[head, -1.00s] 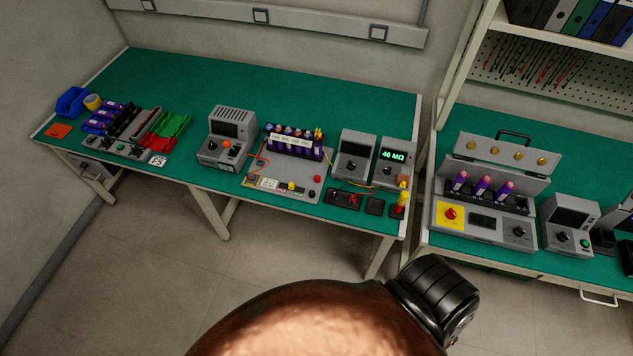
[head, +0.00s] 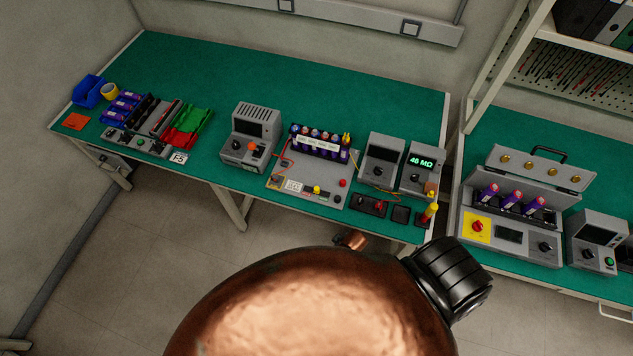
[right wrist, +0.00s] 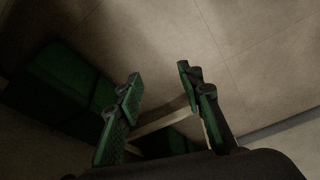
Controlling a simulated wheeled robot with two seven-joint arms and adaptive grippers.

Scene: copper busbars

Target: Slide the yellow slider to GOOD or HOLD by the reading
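The yellow slider (head: 316,190) sits on the front part of a grey test board (head: 282,183) on the green bench. The GOOD and HOLD lettering is too small to read, so I cannot tell which mark it is at. A grey meter (head: 411,181) to the right of the board shows a green reading (head: 421,162) that looks like 46 MΩ. My right gripper (right wrist: 159,75) is open and empty in the right wrist view, with floor behind it, away from the slider. My left gripper is not in view.
Purple cells stand in a rack (head: 318,148) behind the slider. A grey instrument (head: 251,136) is left of the board; a black pad (head: 370,207) and a yellow-red handled tool (head: 428,213) are to its right. The back of the bench (head: 270,75) is clear.

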